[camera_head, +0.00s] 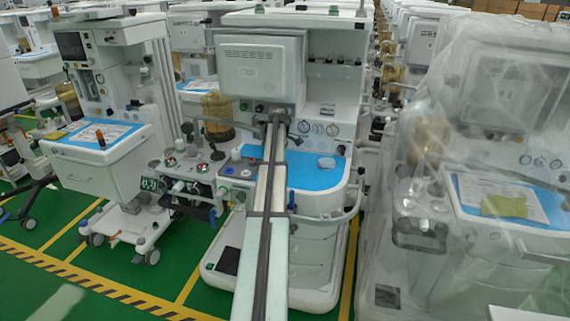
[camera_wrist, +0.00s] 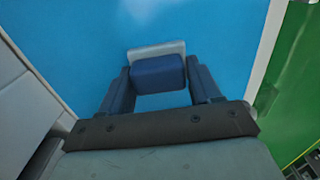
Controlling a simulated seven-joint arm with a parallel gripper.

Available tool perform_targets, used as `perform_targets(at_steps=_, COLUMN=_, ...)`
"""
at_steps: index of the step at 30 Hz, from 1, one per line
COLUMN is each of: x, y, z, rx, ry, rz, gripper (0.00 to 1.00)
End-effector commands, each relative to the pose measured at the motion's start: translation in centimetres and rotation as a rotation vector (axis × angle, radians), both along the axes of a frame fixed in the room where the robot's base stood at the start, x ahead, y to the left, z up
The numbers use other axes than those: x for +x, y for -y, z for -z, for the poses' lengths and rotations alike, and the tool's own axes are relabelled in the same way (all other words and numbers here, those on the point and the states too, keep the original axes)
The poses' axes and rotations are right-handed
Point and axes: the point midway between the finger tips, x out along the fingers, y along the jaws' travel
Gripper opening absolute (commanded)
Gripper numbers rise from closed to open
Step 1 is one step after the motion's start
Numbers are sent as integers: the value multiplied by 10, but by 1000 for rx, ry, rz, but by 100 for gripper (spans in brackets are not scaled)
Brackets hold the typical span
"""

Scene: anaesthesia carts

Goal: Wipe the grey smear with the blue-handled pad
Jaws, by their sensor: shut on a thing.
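In the wrist view, my gripper (camera_wrist: 159,74) is shut on the blue handle (camera_wrist: 158,78) of the pad, one finger on each side. The pad's light grey slab (camera_wrist: 155,49) shows just beyond the handle. The pad is over the blue worktop (camera_wrist: 80,40); I cannot tell whether it touches. In the head view, my arm reaches over the middle cart's blue worktop (camera_head: 312,178) and hides the gripper and pad. I cannot make out the grey smear in either view.
A clear round object (camera_head: 326,162) lies on the right of the worktop. Knobs and gauges (camera_head: 318,129) line the panel behind it, and a rail (camera_head: 345,212) curves around its front right. Left and right stand other carts, the right one (camera_head: 490,170) under clear plastic.

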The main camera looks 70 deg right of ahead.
Motion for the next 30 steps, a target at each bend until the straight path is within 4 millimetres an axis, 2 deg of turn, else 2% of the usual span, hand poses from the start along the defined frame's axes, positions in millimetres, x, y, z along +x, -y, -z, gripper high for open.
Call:
perform_targets(at_steps=5, x=16, y=0, z=-1, rx=0, ry=0, rz=-2, gripper=34)
perform_targets(at_steps=9, x=14, y=0, z=-25, rx=-2, ry=1, rz=-1, gripper=34)
perform_targets(at_steps=30, x=14, y=0, z=-82, rx=-1, ry=0, rz=0, gripper=34)
